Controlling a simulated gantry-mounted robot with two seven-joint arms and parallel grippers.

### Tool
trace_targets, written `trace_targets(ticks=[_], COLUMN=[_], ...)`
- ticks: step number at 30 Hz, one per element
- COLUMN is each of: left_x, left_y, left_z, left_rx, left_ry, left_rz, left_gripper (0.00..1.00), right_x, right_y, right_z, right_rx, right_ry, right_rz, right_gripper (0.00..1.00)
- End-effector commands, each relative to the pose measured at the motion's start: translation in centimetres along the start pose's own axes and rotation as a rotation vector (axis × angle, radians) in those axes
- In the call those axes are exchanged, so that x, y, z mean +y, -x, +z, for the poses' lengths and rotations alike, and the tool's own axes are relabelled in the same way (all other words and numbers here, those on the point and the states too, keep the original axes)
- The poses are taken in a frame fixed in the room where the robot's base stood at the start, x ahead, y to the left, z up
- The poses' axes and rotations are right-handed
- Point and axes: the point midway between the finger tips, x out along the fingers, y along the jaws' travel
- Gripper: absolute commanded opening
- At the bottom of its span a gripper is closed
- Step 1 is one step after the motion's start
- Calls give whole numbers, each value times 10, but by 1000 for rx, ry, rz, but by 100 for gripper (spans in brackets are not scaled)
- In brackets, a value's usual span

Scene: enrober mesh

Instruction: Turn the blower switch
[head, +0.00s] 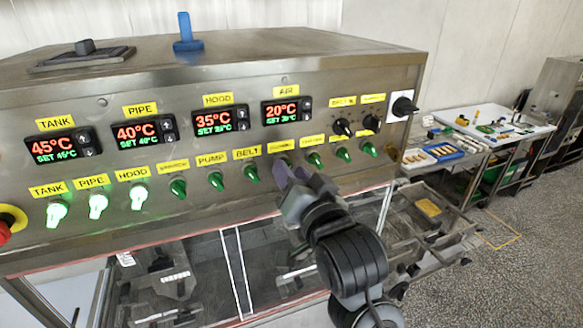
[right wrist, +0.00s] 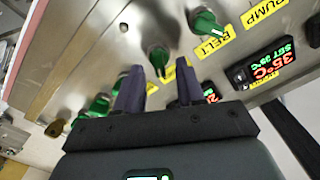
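My right gripper (head: 288,175) is in front of the panel's lower switch row, at the green switch just right of the BELT switch (head: 250,174). In the right wrist view its two fingers (right wrist: 160,72) are apart, with a green switch knob (right wrist: 157,60) in the gap between the tips. I cannot tell whether they touch it. The yellow label above this switch (head: 281,147) is too small to read, so I cannot confirm it says blower. My left gripper is not in view.
The steel control panel (head: 150,92) has several temperature displays. TANK, PIPE and HOOD switches (head: 98,206) are lit. More green switches (head: 343,153) stand close on the right, below black knobs (head: 341,127). A red emergency button (head: 5,228) is at left. A side table (head: 490,122) holds trays.

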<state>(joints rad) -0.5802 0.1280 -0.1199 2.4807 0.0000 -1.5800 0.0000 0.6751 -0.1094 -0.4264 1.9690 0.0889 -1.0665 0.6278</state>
Motion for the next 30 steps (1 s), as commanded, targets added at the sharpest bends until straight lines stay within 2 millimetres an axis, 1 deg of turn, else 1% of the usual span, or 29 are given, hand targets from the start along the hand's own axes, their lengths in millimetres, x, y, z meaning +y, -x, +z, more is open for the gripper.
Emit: trace_targets(ticks=[4, 13, 14, 21, 30], left_x=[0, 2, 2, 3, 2], left_y=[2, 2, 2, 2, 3], left_z=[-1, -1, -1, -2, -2], left_rx=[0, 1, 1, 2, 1], left_ry=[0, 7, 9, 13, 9], left_rz=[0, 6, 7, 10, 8], left_gripper=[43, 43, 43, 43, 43], right_x=[0, 0, 0, 0, 0], right_y=[-8, -10, -10, -9, -9], right_z=[0, 0, 0, 0, 0], right_rx=[0, 1, 1, 1, 1], right_ry=[-1, -1, -1, 0, 10], right_rz=[0, 0, 0, 0, 0], right_gripper=[38, 38, 37, 0, 0])
